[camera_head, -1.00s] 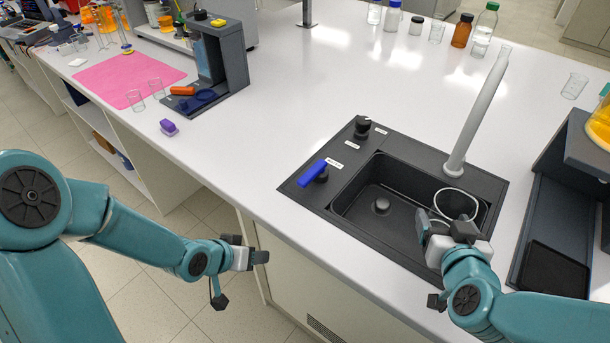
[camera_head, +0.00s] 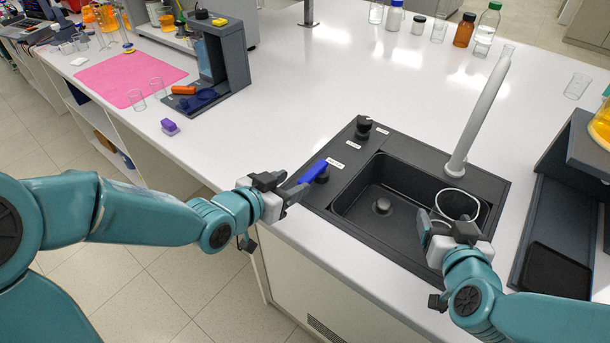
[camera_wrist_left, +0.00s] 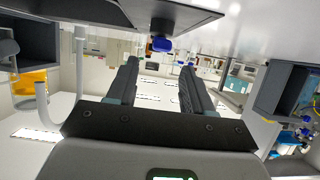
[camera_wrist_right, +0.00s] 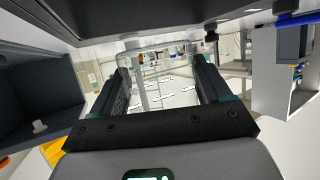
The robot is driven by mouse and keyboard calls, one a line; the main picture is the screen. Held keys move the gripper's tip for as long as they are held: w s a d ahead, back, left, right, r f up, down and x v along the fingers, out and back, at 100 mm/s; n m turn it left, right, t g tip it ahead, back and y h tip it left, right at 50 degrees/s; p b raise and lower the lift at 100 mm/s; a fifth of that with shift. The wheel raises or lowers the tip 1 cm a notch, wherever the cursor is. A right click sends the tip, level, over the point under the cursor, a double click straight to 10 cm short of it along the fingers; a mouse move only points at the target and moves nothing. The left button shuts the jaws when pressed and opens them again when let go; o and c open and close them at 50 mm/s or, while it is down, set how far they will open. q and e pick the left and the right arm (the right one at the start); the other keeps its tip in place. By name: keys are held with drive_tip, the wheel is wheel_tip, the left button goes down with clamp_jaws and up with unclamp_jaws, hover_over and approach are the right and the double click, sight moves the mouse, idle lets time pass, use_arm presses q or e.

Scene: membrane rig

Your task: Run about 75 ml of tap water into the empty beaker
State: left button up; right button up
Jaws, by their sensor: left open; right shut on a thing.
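The black sink (camera_head: 360,205) is set in the bench, with a pale grey tap spout (camera_head: 482,115) at its back right. The blue tap lever (camera_head: 312,172) is at the sink's left edge; its end also shows in the left wrist view (camera_wrist_left: 161,45). My left gripper (camera_head: 286,191) is open at the near end of the lever. I cannot tell whether it touches. My right gripper (camera_head: 441,230) is shut on the clear beaker (camera_head: 458,203), held over the sink's right part, near the spout base. The beaker shows between the fingers (camera_wrist_right: 155,62). I see no water in it.
A black knob (camera_head: 363,125) stands behind the lever. A dark grey stand (camera_head: 560,215) is close on the right. Several bottles, including a brown one (camera_head: 464,30), stand at the back. A pink mat (camera_head: 125,78) lies far left. The bench middle is clear.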

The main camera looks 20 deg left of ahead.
sight(309, 175)
use_arm(q)
drive_tip(key=x, duration=0.6)
clamp_jaws()
